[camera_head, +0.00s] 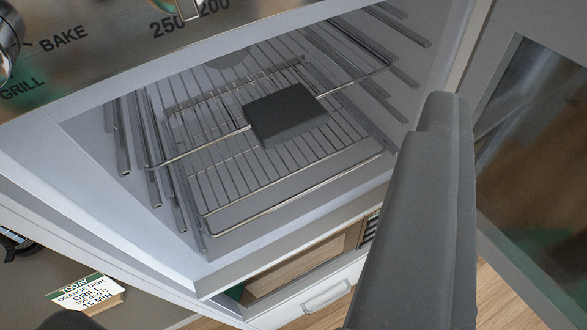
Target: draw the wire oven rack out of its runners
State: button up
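The wire oven rack (180,155) is inside the open oven, seen at a slant. A dark grey block (285,115) sits at the middle of its front bar. Metal runners (157,150) line the left wall and others (395,55) line the right wall. My gripper (257,207) appears open and empty: one grey finger rises in front of the right side, and a dark tip, apparently the other finger, shows at the bottom left edge. The rack and block lie in the gap beyond, and neither finger appears to touch them.
A second wire shelf (290,182) lies lower in the oven. The oven door (525,170) stands open at the right, behind the finger. A control panel (110,45) crosses the top left. Below are a drawer handle (327,296) and an orange-dish recipe card (85,293).

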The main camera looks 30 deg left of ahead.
jog(key=shift+o, duration=1)
jog(key=m+t+y+p, duration=0.25)
jog(key=m+p, duration=0.55)
jog(key=m, duration=0.8)
send_near(305, 116)
jog(key=f, duration=0.1)
jog(key=shift+y, duration=0.45)
jog(key=w, duration=0.3)
jog(key=w+a, duration=0.1)
jog(key=w, duration=0.6)
jog(key=shift+a+f, duration=0.15)
jog(key=shift+a, duration=0.25)
jog(key=shift+w+a, duration=0.1)
jog(key=shift+w, duration=0.4)
